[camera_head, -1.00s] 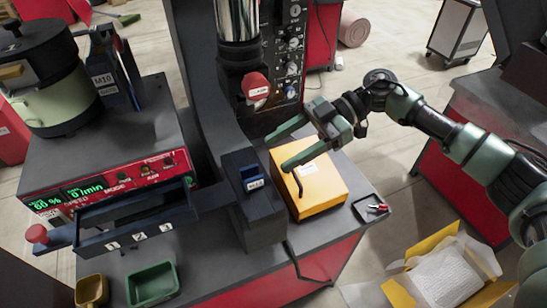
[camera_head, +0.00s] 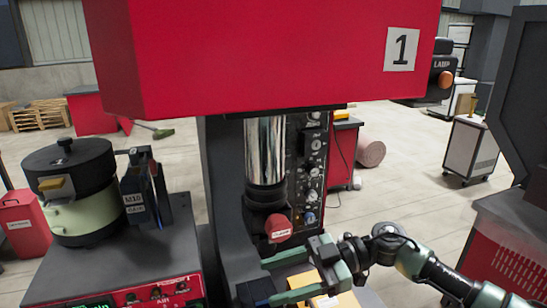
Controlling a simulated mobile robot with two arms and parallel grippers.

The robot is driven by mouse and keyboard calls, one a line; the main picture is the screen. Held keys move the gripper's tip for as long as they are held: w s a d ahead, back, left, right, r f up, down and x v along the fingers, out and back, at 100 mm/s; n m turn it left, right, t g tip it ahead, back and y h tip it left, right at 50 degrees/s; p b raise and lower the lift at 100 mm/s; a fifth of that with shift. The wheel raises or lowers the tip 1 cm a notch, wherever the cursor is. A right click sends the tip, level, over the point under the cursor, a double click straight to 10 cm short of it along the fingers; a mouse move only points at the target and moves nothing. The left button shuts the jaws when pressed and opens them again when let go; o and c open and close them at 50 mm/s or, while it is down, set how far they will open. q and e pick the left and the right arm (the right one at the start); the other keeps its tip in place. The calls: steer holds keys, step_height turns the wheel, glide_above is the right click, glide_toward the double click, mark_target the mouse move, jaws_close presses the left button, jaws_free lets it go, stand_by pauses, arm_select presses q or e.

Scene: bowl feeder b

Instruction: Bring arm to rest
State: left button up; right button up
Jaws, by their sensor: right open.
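My right arm (camera_head: 425,268) comes in from the lower right, dark with green-grey links. Its gripper (camera_head: 270,282) is open and empty, with two green fingers pointing left. It is in front of the machine column, below the red round knob (camera_head: 278,227). A yellow-orange box (camera_head: 345,300) shows partly at the bottom edge, under the gripper; I cannot tell whether they touch. My left arm is not in view.
A large red machine housing (camera_head: 250,55) marked 1 hangs above, with a shiny cylinder (camera_head: 265,150) under it. A bowl feeder (camera_head: 75,205) stands left. A dark-topped red cabinet (camera_head: 505,240) is right. A white cart (camera_head: 470,150) stands behind on open floor.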

steer(key=w+a+r+m+t+y, duration=0.35)
steer(key=a+m+t, duration=0.25)
steer(key=t, duration=0.5)
steer(key=w+d+f+m+t+h, duration=0.1)
steer(key=d+f+m+t+h, duration=0.75)
steer(key=d+m+h, duration=0.35)
steer(key=s+d+f+m+g+h, duration=0.2)
steer(key=s+d+f+g+h, duration=0.25)
steer(key=f, duration=0.45)
steer(key=s+d+f+g+h, duration=0.1)
steer(key=s+d+f+g, duration=0.25)
steer(key=s, duration=0.45)
steer(key=s+d+f+g+h, duration=0.15)
steer(key=s+f, duration=0.25)
steer(key=s, duration=0.4)
steer(key=s+d+f+g, duration=0.3)
steer(key=s, duration=0.4)
step_height(320, 180, down, 25)
steer(key=g+b, duration=0.1)
steer(key=g, duration=0.1)
steer(key=s+d+f+b, duration=0.1)
steer(key=s+d+f, duration=0.1)
steer(key=s+f, duration=1.5)
step_height(320, 180, down, 3)
steer(key=shift+s+d+f+n+g+b, duration=0.1)
steer(key=shift+s+d+n+g+b, duration=0.2)
steer(key=shift+s+g, duration=0.1)
